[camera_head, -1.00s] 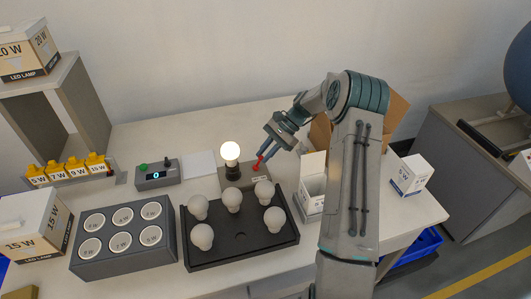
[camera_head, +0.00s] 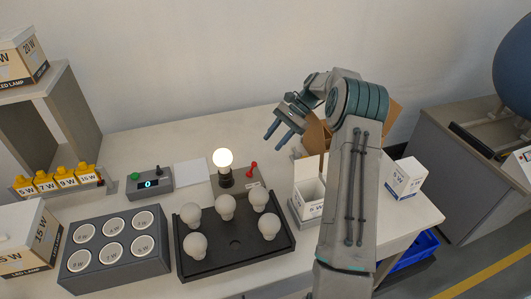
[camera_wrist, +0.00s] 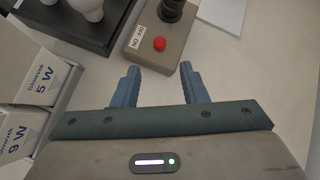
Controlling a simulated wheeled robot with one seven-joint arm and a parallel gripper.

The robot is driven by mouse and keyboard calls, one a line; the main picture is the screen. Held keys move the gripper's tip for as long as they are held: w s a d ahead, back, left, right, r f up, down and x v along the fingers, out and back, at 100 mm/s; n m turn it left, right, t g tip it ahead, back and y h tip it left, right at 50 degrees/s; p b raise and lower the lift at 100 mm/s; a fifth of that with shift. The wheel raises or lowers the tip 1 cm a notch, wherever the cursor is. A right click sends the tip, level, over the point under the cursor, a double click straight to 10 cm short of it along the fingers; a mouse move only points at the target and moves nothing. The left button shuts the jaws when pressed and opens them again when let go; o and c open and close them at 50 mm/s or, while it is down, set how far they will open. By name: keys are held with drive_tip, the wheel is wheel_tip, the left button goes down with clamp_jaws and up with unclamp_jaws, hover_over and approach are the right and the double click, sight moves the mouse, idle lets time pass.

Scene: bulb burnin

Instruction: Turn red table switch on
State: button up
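The red switch (camera_head: 252,168) is a small lever with a red knob on a grey-brown base box (camera_head: 243,182), beside a socket holding a lit bulb (camera_head: 223,159). In the wrist view the red knob (camera_wrist: 159,44) sits near an OFF/ON label (camera_wrist: 138,39), ahead of my fingers. My gripper (camera_head: 279,136) is above and to the right of the switch, apart from it. Its two blue fingers are spread with nothing between them, as the wrist view (camera_wrist: 157,88) also shows.
A black tray (camera_head: 237,255) with several white bulbs stands in front of the switch box. An open white carton (camera_head: 309,203) is to its right. A grey meter box (camera_head: 150,184) and a white sheet (camera_head: 193,173) lie to its left.

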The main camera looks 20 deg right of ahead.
drive_tip(key=v, duration=0.3)
drive_tip(key=shift+r, duration=0.1)
idle(0.4)
drive_tip(key=s+a+r+n+t+h, duration=0.1)
drive_tip(key=s+a+r+n+h, duration=0.2)
drive_tip(key=s+a+r, duration=0.3)
drive_tip(key=s+a+r+n+h, duration=0.3)
drive_tip(key=s+a+r, duration=0.15)
drive_tip(key=s, duration=0.35)
drive_tip(key=s+a+f+n+t+h, duration=0.1)
drive_tip(key=s+n+t, duration=0.1)
drive_tip(key=s, duration=0.7)
drive_tip(key=s+a+f+n+t+h, duration=0.1)
drive_tip(key=s+n, duration=0.3)
drive_tip(key=s, duration=0.6)
drive_tip(key=shift+a+f+t+h, duration=0.3)
drive_tip(key=shift+f+t+h, duration=0.05)
drive_tip(key=shift+t+h, duration=0.05)
